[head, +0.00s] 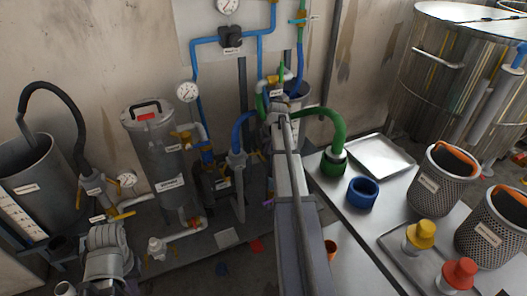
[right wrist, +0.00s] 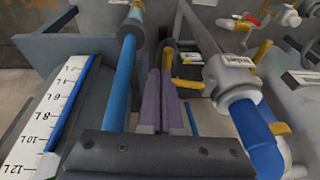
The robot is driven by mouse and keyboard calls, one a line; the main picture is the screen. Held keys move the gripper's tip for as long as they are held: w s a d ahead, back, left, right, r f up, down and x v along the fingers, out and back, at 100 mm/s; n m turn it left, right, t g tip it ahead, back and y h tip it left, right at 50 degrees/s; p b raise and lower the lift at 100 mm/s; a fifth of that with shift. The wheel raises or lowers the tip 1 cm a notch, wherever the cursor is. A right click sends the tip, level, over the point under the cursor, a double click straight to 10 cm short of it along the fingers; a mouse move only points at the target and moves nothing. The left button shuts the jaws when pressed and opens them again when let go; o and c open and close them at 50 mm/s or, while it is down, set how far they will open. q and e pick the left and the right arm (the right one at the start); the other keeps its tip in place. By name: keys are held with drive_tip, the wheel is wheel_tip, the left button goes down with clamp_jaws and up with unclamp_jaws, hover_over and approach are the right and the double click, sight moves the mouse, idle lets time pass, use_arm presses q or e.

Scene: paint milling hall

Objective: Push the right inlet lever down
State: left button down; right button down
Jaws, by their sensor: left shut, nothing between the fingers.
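My right arm reaches up the middle of the head view. In the right wrist view the slim purple-grey fingers of my right gripper (right wrist: 161,98) lie side by side, shut, with nothing visible held. A yellow lever (right wrist: 190,84) lies just right of the fingertips on a pale valve body (right wrist: 230,72); contact cannot be told. I cannot tell for certain that it is the right inlet lever. In the head view my arm hides much of the right-hand pipework. I cannot make out my left gripper.
A blue pipe (right wrist: 122,80) and a level scale (right wrist: 45,118) are left of the fingers, with a thick blue hose (right wrist: 252,135) at right. In the head view, a bench holds a blue ring (head: 362,193), a tray (head: 380,156) and baskets (head: 440,180). A grey filter vessel (head: 155,150) stands left.

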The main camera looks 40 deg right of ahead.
drive_tip(key=shift+f+b, duration=2.05)
drive_tip(key=shift+f, duration=0.3)
drive_tip(key=shift+r, duration=0.15)
drive_tip(key=p+v, duration=0.7)
drive_tip(key=shift+s+r, duration=0.2)
drive_tip(key=shift+r, duration=0.05)
